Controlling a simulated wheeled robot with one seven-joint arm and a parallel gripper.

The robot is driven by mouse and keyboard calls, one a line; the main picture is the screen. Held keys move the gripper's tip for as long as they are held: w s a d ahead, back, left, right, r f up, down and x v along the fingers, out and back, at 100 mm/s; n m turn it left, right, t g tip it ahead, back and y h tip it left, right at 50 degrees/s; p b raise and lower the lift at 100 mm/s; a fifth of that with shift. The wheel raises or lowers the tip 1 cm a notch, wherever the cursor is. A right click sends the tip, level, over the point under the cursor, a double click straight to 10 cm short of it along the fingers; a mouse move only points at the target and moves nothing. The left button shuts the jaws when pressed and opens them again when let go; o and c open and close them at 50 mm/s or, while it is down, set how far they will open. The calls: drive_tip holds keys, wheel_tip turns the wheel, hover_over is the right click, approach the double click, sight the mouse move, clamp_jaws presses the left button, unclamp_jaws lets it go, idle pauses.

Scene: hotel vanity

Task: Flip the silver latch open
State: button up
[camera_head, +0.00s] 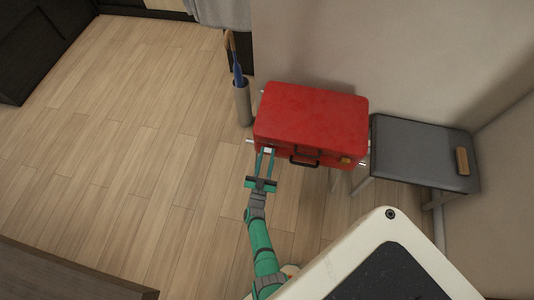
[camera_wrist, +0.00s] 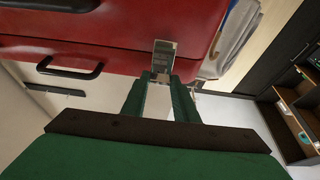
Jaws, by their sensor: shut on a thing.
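The red suitcase (camera_head: 312,114) lies flat on a rack by the wall, its front with dark handles facing my arm. The silver latch (camera_wrist: 163,57) sits on the suitcase front in the wrist view, across the seam, between and just beyond my fingertips. In the head view, the latch is small near the left front corner and partly covered by my gripper (camera_head: 267,152). My green gripper (camera_wrist: 161,78) reaches the latch's lower end, with a finger on either side, and is shut on it. The wrist view also shows the red suitcase (camera_wrist: 115,22).
A second, brass-coloured latch (camera_head: 346,160) is at the suitcase's right front. A grey bench (camera_head: 420,153) with a brown object (camera_head: 462,161) stands to the right. An umbrella stand (camera_head: 242,103) is left of the suitcase. The wooden floor at the left is clear.

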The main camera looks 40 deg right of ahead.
drive_tip(key=shift+s+f, duration=0.2)
drive_tip(key=shift+s, duration=0.05)
drive_tip(key=shift+a, duration=0.1)
drive_tip(key=o, duration=1.1)
drive_tip(key=shift+w, duration=0.1)
drive_tip(key=shift+c, duration=0.2)
drive_tip(key=shift+r, duration=0.1)
drive_tip(key=v, duration=1.1)
drive_tip(key=shift+f, duration=0.25)
drive_tip(key=shift+c, duration=0.6)
